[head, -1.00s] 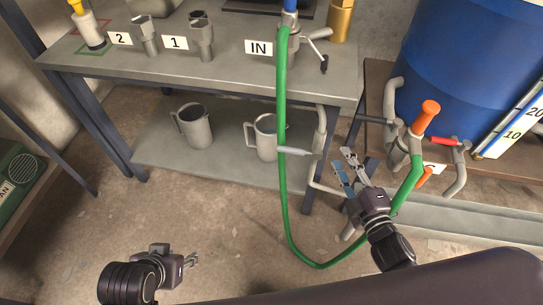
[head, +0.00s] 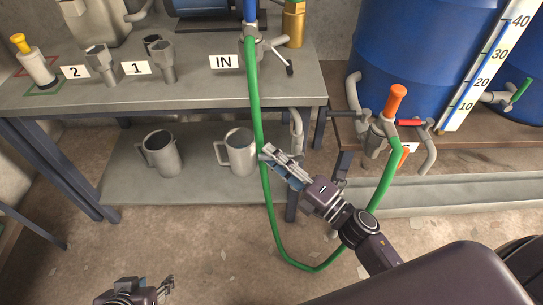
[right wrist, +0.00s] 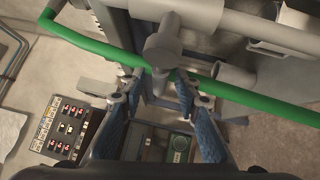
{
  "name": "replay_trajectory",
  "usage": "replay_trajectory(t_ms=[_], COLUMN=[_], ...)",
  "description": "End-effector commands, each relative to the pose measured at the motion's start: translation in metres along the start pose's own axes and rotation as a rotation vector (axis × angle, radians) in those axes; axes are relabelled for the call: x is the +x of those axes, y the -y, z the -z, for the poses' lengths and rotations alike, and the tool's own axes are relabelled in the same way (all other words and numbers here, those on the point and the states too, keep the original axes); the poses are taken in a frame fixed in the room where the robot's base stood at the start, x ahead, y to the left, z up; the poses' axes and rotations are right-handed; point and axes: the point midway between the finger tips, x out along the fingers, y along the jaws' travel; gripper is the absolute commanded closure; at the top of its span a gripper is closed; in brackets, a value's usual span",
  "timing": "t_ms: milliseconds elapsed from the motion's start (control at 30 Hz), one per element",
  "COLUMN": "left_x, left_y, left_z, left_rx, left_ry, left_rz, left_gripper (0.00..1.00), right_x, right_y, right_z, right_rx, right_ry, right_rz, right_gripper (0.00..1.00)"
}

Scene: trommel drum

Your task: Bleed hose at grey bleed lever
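The green hose (head: 254,105) hangs from the fitting marked IN, loops low near the floor and rises to the orange-handled valve (head: 395,101). My right gripper (head: 272,156) is beside the hose, below the table edge. In the right wrist view its two blue-padded fingers (right wrist: 160,84) are apart. A grey lever-like part (right wrist: 161,52) points in between the fingertips there, close to the hose (right wrist: 240,95); I cannot tell whether they touch. The gripper hides this lever in the head view. My left gripper (head: 165,286) is low at the left, away from everything; its opening is unclear.
The grey table (head: 200,97) carries cups, a white bottle (head: 37,68) with a yellow top and labels. Two grey jugs (head: 162,153) (head: 238,152) stand on the lower shelf. A blue drum (head: 430,50) and a red-handled valve (head: 411,123) are at the right. The floor at left is clear.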

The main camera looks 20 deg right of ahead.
Motion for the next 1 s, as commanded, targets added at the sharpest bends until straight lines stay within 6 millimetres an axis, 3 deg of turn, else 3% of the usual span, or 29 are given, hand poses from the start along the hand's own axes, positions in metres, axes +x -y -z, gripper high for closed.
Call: replay_trajectory(t_ms=[367, 633, 1000], left_x=[0.0000, 0.0000, 0.0003], left_y=[-0.0002, -0.0002, -0.0003], left_z=[0.0014, 0.0014, 0.0012], left_rx=[0.000, 0.000, 0.000], left_ry=[-0.005, -0.005, -0.004], left_rz=[0.000, 0.000, -0.001], left_gripper=[0.60, 0.60, 0.60], right_x=[0.0066, 0.0063, 0.0061], right_y=[0.0001, 0.0001, 0.0004], right_z=[-0.0001, 0.0000, 0.0001], right_rx=[0.001, 0.001, 0.002], right_ry=[0.001, 0.001, 0.001], right_rz=[0.001, 0.001, 0.001], right_gripper=[0.71, 1.00, 1.00])
